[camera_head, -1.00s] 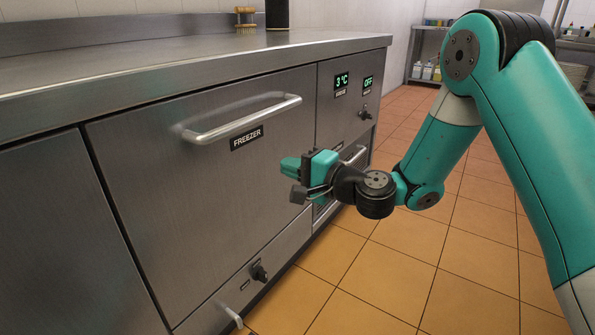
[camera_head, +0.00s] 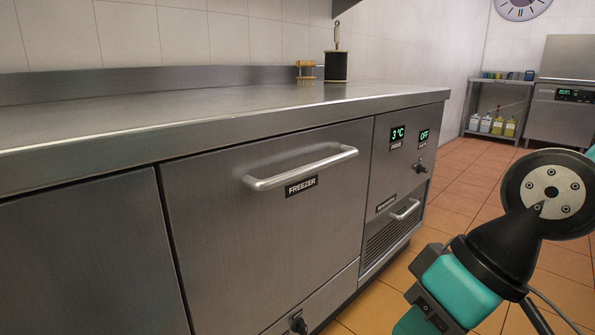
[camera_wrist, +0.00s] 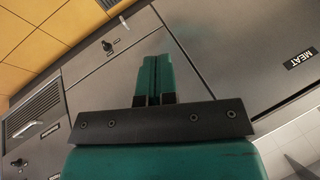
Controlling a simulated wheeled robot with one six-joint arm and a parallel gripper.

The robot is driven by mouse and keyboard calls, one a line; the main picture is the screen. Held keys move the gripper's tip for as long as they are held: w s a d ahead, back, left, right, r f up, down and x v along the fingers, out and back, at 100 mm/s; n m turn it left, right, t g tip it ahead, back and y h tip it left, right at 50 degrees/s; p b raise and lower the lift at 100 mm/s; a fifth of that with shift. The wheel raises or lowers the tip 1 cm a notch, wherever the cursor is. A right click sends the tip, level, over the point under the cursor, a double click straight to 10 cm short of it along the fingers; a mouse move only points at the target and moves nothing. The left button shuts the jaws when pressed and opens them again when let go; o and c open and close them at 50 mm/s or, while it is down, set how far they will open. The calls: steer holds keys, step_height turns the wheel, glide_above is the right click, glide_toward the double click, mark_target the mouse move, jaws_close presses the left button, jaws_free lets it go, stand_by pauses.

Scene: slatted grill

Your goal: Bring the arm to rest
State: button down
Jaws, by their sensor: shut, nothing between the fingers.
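My arm is folded in at the lower right of the head view, with the wrist close to the camera. My gripper (camera_head: 415,322) hangs at the bottom edge there, partly cut off by the frame. In the wrist view my gripper (camera_wrist: 154,75) shows two teal fingers pressed together, with nothing between them. The fingers point toward the steel cabinet fronts and appear apart from them. The freezer drawer (camera_head: 260,225) is closed, and its bar handle (camera_head: 300,168) is free of my gripper.
A steel counter (camera_head: 200,112) runs along the left. A wooden brush (camera_head: 306,70) and a dark canister (camera_head: 336,66) stand on it. A vent panel (camera_head: 390,235) is right of the freezer. Tiled floor (camera_head: 470,190) lies open toward a shelf of bottles (camera_head: 498,105).

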step_height(320, 180, up, 37)
steer(key=s+d+h+p, duration=0.1)
steer(key=s+d+p, duration=0.1)
steer(key=p, duration=3.5)
steer(key=shift+s+d+r+h, duration=0.2)
steer(key=shift+s+d+h, duration=0.1)
steer(key=shift+s+d, duration=0.15)
